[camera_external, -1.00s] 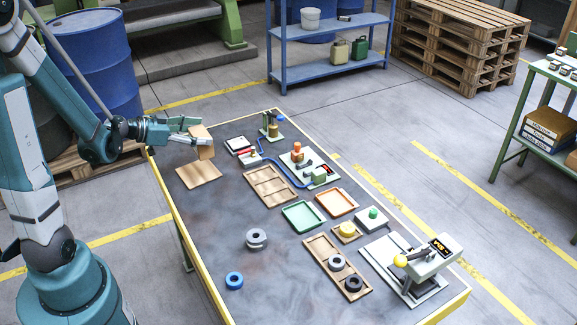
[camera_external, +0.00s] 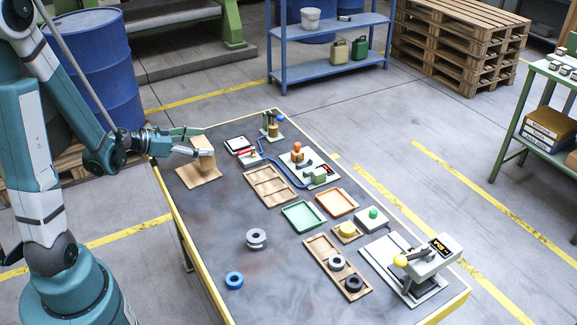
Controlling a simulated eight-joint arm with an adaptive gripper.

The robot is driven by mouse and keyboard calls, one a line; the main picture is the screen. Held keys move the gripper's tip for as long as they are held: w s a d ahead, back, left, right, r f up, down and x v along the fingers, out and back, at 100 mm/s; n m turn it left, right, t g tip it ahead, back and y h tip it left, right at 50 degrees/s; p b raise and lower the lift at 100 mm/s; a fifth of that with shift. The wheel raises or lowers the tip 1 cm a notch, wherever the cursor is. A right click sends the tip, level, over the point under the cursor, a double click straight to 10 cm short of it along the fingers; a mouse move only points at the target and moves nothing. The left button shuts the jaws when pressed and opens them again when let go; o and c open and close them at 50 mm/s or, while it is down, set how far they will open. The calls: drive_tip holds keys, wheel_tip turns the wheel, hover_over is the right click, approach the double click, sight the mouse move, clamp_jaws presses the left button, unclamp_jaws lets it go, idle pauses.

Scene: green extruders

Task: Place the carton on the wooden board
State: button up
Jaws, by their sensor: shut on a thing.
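The carton (camera_external: 206,160) is a small brown box at the far left end of the table. My gripper (camera_external: 202,142) is shut on its upper part, with the fingers coming in from the left. The wooden board (camera_external: 185,176) is a flat light-brown square lying on the table under the carton. The carton's lower end is at or just over the board; I cannot tell whether it touches. The carton hides part of the board's middle, and the fingers hide part of the carton's top.
A compartmented wooden tray (camera_external: 268,186) lies to the right of the board. Beyond it are a white scale-like plate (camera_external: 238,145) and a small green stand (camera_external: 271,130). A green tray (camera_external: 303,215) and an orange tray (camera_external: 337,202) lie nearer.

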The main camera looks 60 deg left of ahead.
drive_tip(key=shift+f+b, duration=0.55)
drive_tip(key=shift+f, duration=1.15)
drive_tip(key=shift+f, duration=0.2)
drive_tip(key=o, duration=1)
drive_tip(key=shift+r, duration=0.2)
drive_tip(key=shift+v, duration=0.9)
drive_tip(key=shift+s+r+p, duration=0.5)
drive_tip(key=shift+r+p, duration=0.15)
drive_tip(key=shift+r, duration=0.7)
drive_tip(key=shift+s+r+p, duration=0.5)
drive_tip(key=shift+r+p, duration=0.2)
drive_tip(key=shift+r, duration=0.7)
drive_tip(key=shift+s+r+p, duration=0.5)
drive_tip(key=shift+r+p, duration=0.15)
drive_tip(key=shift+r, duration=0.7)
